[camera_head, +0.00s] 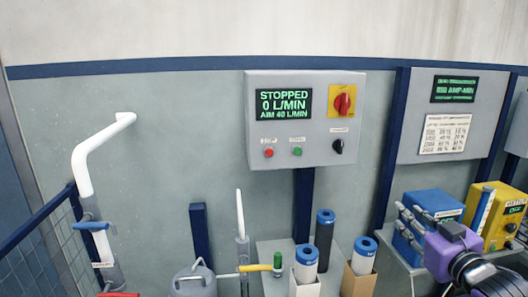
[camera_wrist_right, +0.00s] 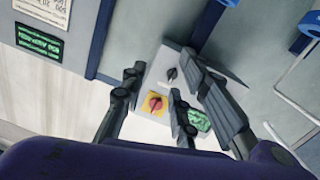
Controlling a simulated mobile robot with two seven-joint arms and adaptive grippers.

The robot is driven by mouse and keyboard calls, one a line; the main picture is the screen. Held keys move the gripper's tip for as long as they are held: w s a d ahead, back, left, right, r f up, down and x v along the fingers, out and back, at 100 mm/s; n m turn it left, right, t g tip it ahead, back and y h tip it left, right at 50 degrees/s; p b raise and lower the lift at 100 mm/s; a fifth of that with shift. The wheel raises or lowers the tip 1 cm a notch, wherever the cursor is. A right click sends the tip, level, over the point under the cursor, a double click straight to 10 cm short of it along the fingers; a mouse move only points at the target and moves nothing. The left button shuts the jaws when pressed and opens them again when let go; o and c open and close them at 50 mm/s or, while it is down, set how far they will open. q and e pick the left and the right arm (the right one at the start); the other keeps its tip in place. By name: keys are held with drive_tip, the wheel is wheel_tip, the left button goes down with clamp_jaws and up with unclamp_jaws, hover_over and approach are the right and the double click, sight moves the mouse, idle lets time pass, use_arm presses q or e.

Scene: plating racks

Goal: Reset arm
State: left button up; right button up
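My right gripper (camera_head: 411,224) shows at the lower right of the head view, with its purple wrist behind grey fingers that point left. It is in front of a blue box (camera_head: 437,203) in that view. In the right wrist view its fingers (camera_wrist_right: 170,88) are spread, and no object shows between them. The grey control box with a red rotary switch shows beyond the fingers there. My left gripper is not in view.
The wall control box (camera_head: 306,118) reads STOPPED, 0 L/MIN. Blue-capped cylinders (camera_head: 323,238) stand at lower middle, beside a yellow-handled valve pipe (camera_head: 255,268). A yellow box (camera_head: 496,213) stands at right. A white pipe (camera_head: 97,152) rises at left. The upper wall is bare.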

drive_tip(key=s+a+f+g+h, duration=0.15)
drive_tip(key=s+f, duration=0.25)
drive_tip(key=f, duration=0.8)
drive_tip(key=s+a+f+g, duration=0.2)
drive_tip(key=s+a+f, duration=0.1)
drive_tip(key=f, duration=1)
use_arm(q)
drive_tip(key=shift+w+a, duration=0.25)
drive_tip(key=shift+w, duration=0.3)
use_arm(e)
drive_tip(key=s+a+f+m+g, duration=0.1)
drive_tip(key=s+a+f+g, duration=0.1)
drive_tip(key=s+a+f, duration=0.4)
drive_tip(key=s+a+f+m+g, duration=0.2)
drive_tip(key=s+a+f, duration=0.4)
drive_tip(key=s+f, duration=0.9)
drive_tip(key=s+g, duration=0.1)
drive_tip(key=s, duration=0.2)
drive_tip(key=shift+s+a, duration=0.2)
drive_tip(key=shift+s, duration=0.1)
